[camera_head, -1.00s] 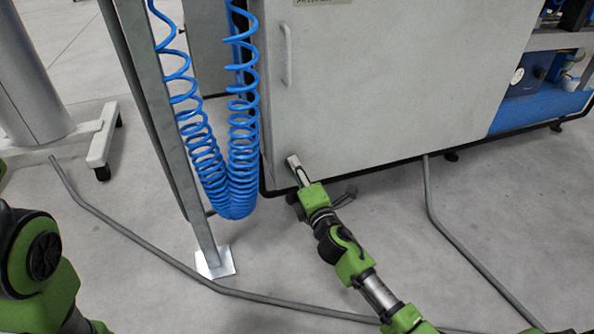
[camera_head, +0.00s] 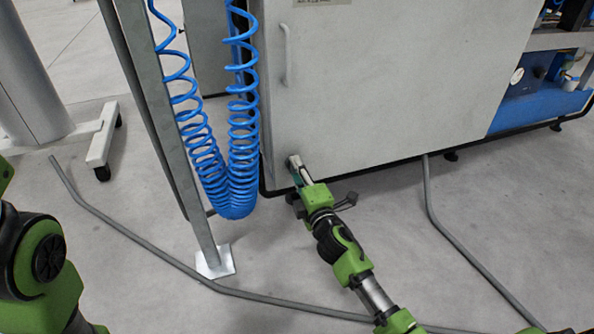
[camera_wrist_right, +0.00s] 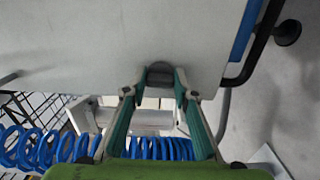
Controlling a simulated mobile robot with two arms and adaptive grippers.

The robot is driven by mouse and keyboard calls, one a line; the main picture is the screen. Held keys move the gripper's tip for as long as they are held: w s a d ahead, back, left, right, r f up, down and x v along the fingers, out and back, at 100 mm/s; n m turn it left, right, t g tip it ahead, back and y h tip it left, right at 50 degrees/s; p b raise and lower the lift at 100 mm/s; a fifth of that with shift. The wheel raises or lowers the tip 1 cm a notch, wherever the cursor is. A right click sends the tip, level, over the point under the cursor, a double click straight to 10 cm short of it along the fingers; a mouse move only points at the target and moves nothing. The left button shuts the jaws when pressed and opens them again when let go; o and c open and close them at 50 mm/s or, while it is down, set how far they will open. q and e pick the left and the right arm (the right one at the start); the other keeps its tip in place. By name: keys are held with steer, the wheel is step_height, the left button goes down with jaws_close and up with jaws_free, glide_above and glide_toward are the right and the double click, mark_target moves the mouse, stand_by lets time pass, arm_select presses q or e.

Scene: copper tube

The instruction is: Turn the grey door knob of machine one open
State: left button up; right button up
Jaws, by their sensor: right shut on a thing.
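The grey door knob (camera_wrist_right: 160,72) is a small, dark grey round piece on the pale machine door (camera_head: 390,80), near its lower left corner in the head view. My right gripper (camera_wrist_right: 160,84) is shut on the knob, with one green-lined finger on each side of it in the right wrist view. In the head view the right gripper (camera_head: 296,167) reaches up to the door and hides most of the knob. My left arm shows at the left edge of the head view, but its gripper is out of frame.
Blue coiled hoses (camera_head: 240,150) hang just left of the right gripper, beside a grey metal post (camera_head: 180,160). A vertical handle (camera_head: 286,55) sits higher on the door. Grey conduits (camera_head: 150,245) run along the floor.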

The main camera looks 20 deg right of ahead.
steer(key=o, duration=1.1)
steer(key=s, duration=1.2)
steer(key=shift+d, duration=0.15)
